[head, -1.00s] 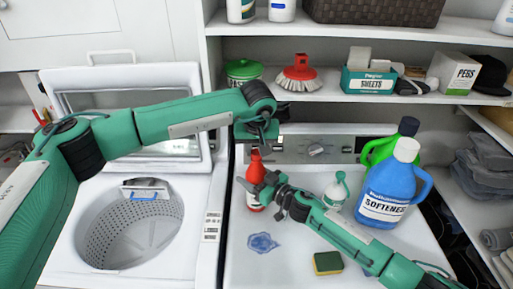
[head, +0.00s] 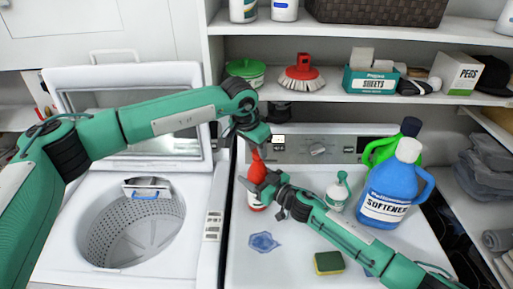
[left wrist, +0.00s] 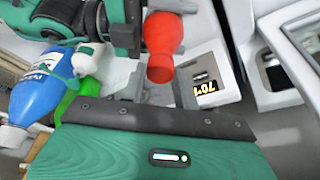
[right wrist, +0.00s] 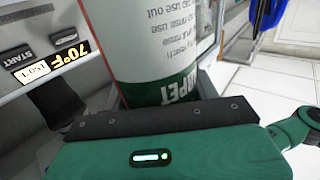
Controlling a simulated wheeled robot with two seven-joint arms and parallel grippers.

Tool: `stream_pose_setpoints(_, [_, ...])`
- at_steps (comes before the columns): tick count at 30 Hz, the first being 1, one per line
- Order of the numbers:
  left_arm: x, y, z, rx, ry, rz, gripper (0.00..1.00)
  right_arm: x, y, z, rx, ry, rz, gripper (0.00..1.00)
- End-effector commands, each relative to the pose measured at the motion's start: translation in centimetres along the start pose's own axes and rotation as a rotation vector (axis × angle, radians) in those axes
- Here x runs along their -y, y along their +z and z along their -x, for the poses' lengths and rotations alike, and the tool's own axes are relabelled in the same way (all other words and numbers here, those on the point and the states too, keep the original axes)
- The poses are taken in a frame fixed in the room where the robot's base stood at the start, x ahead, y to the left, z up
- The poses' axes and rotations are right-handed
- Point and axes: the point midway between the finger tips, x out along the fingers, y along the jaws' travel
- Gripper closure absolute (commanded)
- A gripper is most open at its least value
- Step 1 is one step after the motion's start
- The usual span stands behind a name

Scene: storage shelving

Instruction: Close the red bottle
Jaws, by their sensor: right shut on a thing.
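The red bottle (head: 255,197) stands upright on the white machine top, with a red tapered upper end and a pale label. My right gripper (head: 268,186) is shut on its body. The right wrist view shows the bottle's white label with a green band (right wrist: 155,45) close up. My left gripper (head: 255,140) is just above the bottle's top, pointing down. The left wrist view shows the red upper end (left wrist: 163,45) just beyond that gripper.
A blue softener jug (head: 395,190), a green jug (head: 378,150) and a small white bottle (head: 337,195) stand to the right. A sponge (head: 328,263) and a blue spill (head: 263,242) lie in front. A shelf (head: 330,93) with a brush and boxes runs behind.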

Motion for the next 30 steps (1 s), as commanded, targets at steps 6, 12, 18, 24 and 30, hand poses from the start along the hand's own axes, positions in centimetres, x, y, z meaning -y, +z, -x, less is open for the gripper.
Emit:
stream_pose_setpoints(6, [0.0,0.0,0.1,0.0,-0.001,0.001,0.48,-0.1,0.0,0.0,0.001,0.002,0.0,1.0])
stream_pose_setpoints(12, [0.0,-0.1,0.2,-0.001,-0.001,0.002,0.48,-0.1,0.0,0.0,0.001,0.001,0.0,1.0])
stream_pose_setpoints(18, [0.0,-0.7,2.0,-0.004,-0.001,0.001,0.48,-0.1,0.0,0.0,0.001,0.001,0.0,1.0])
stream_pose_setpoints(24, [0.0,-1.3,4.2,-0.002,-0.002,0.001,0.48,-0.1,0.0,0.0,0.001,0.001,0.0,1.0])
stream_pose_setpoints(30, [0.0,-1.3,4.3,0.0,-0.001,0.002,0.48,-0.1,0.0,0.0,0.001,0.001,0.0,1.0])
